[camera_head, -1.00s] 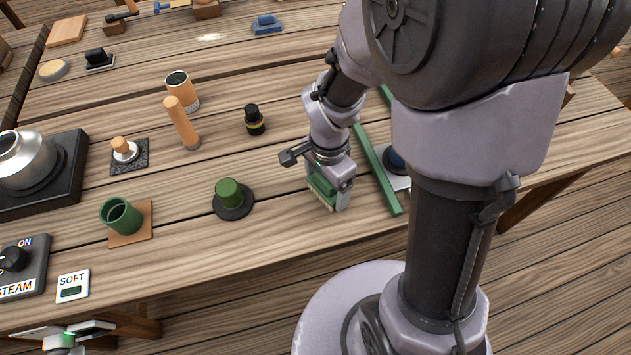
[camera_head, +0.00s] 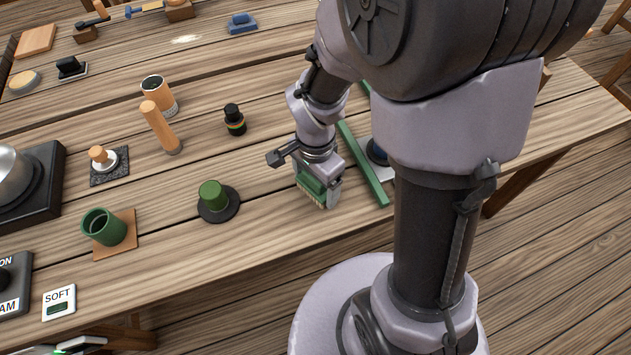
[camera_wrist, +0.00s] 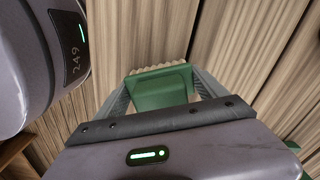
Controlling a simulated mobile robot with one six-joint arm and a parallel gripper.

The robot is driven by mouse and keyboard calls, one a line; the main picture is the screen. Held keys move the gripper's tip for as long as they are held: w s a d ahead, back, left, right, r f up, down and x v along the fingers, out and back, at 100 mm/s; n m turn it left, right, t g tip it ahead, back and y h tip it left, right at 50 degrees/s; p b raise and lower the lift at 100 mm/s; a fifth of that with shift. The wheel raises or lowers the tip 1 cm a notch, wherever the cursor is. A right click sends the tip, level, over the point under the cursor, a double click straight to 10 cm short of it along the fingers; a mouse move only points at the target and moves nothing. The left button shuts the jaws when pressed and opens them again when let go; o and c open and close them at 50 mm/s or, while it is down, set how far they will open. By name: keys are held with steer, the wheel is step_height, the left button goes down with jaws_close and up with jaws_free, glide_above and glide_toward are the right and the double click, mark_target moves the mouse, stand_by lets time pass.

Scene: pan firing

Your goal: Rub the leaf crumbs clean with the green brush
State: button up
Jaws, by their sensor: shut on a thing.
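The green brush (camera_head: 311,183) has a green block and pale bristles. My gripper (camera_head: 319,190) is shut on it in the head view. The bristles point down at the wooden table near its front edge; I cannot tell whether they touch it. In the wrist view the green brush (camera_wrist: 160,92) sits between the two fingers of my gripper (camera_wrist: 160,100), with its bristles on the far side over the planks. No leaf crumbs can be made out in either view; my arm and the brush hide part of the table.
A green knob on a black disc (camera_head: 214,198) stands left of the brush. A long green bar (camera_head: 363,165) lies close on its right. Bare planks lie in front.

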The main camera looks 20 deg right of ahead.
steer(key=shift+f, duration=0.35)
steer(key=shift+a+r, duration=0.1)
steer(key=shift+a, duration=0.05)
steer(key=shift+a+r, duration=0.1)
steer(key=shift+a, duration=0.25)
steer(key=shift+d, duration=0.2)
steer(key=shift+d+f+b, duration=0.2)
steer(key=shift+d+b, duration=0.15)
steer(key=shift+d, duration=0.4)
steer(key=shift+a, duration=0.1)
